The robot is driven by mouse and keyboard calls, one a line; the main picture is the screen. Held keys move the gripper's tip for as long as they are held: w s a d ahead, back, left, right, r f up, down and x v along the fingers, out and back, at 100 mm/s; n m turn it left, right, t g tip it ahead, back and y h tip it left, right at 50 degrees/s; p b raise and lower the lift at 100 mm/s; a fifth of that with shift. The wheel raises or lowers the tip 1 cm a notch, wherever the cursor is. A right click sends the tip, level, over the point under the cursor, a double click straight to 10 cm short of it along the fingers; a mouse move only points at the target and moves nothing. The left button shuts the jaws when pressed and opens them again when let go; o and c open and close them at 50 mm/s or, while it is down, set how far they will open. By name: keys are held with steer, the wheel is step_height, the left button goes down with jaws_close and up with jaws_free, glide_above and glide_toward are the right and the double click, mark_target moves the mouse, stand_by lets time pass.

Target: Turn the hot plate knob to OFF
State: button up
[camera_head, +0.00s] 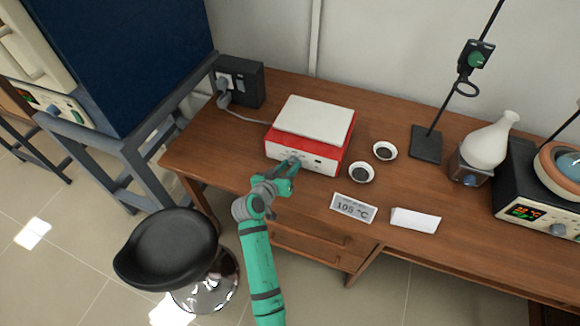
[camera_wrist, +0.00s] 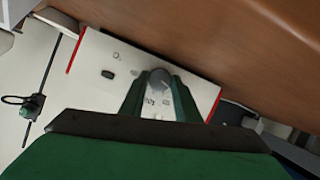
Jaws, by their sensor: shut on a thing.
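The hot plate (camera_head: 307,134) is a red and white box with a white top, standing on the wooden desk. Its white front panel also shows in the wrist view (camera_wrist: 100,65). The grey round knob (camera_wrist: 160,78) is on this panel, between my fingertips. My gripper (camera_head: 292,165) reaches the front of the hot plate from the near side. In the wrist view my gripper (camera_wrist: 159,85) has its green fingers on both sides of the knob, shut on it. In the head view the fingers hide the knob. The knob's setting cannot be read clearly.
Two small dishes (camera_head: 385,151) (camera_head: 361,173) stand right of the hot plate on the desk (camera_head: 290,220). A temperature card (camera_head: 353,207) and a folded white card (camera_head: 415,220) lie near the front edge. A black stool (camera_head: 168,246) stands left of my arm. A power box (camera_head: 240,82) stands behind.

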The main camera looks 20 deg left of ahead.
steer(key=shift+n, duration=0.4)
steer(key=shift+f+h, duration=0.1)
steer(key=shift+h, duration=0.3)
steer(key=o, duration=0.8)
steer(key=shift+c, duration=0.2)
steer(key=v, duration=1)
steer(key=shift+s, duration=0.4)
